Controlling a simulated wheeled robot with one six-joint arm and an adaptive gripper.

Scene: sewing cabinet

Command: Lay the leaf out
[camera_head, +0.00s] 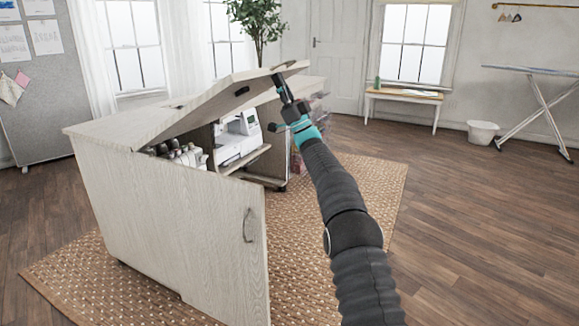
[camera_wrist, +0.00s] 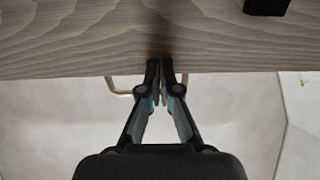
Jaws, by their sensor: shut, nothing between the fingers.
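The leaf (camera_head: 205,105) is a pale wood-grain panel on top of the sewing cabinet (camera_head: 165,205). It is tilted, with its raised edge toward the back right and its lower side near the cabinet's left top. My gripper (camera_head: 277,80) is shut and empty at the raised edge of the leaf. In the wrist view the leaf (camera_wrist: 80,42) fills the top, and the closed fingertips (camera_wrist: 160,78) meet or overlap its edge. I cannot tell whether they press on it. A dark fitting (camera_head: 242,91) sits on the leaf's underside.
A white sewing machine (camera_head: 237,138) and several thread cones (camera_head: 180,153) stand inside the cabinet under the leaf. The cabinet's front door (camera_head: 248,260) has a curved handle. A woven rug (camera_head: 370,185) lies below.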

